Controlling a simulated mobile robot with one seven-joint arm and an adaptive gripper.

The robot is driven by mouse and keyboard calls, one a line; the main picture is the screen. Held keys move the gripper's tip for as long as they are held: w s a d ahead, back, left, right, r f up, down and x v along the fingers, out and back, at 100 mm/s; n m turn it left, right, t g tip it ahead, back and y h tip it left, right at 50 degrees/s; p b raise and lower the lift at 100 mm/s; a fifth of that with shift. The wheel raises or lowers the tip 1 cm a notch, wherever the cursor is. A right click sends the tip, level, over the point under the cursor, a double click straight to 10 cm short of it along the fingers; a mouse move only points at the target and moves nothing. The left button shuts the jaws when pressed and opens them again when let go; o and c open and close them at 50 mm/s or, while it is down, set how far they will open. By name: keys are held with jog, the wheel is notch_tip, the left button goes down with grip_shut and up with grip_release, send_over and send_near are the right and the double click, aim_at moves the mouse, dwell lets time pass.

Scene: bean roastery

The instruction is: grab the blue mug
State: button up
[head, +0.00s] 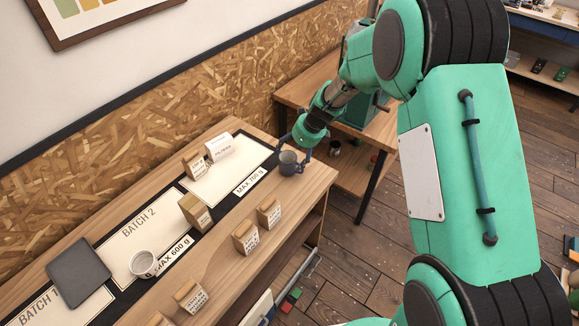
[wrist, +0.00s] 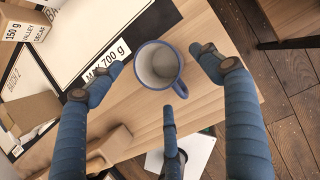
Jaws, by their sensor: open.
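The blue mug (head: 289,164) stands upright near the far right end of the wooden table (head: 312,190). It sits beside the label reading MAX 700 g. In the wrist view the mug (wrist: 158,65) is seen from above, empty, with a pale inside and its handle toward the lower right. My gripper (head: 300,146) is at the mug in the head view. In the wrist view its fingers (wrist: 155,75) are spread wide, one on each side of the mug, with visible gaps. A third finger points up from below. Nothing is held.
A white mug (head: 143,264) stands by the BATCH 2 mat (head: 125,255). Several small cardboard boxes stand on the table, including one box (head: 269,212) nearer the front edge. A dark grey tray (head: 78,273) lies at the left. Another wooden table (head: 300,88) stands behind.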

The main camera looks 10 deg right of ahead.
aim_at(290, 158)
jog(key=shift+b+x, duration=0.5)
jog(key=shift+x, duration=1.65)
jog(key=c, duration=1.4)
jog(key=shift+o, duration=0.2)
jog(key=shift+r, duration=0.2)
jog(key=shift+w+r+p, duration=0.1)
jog(key=shift+r+p, duration=0.2)
jog(key=shift+r, duration=0.3)
notch_tip(290, 158, up, 2)
jog(key=shift+p, duration=0.35)
jog(key=s+d+r+p, duration=0.1)
jog(key=s+d, duration=0.1)
jog(key=s, duration=1.4)
jog(key=shift+r, duration=0.25)
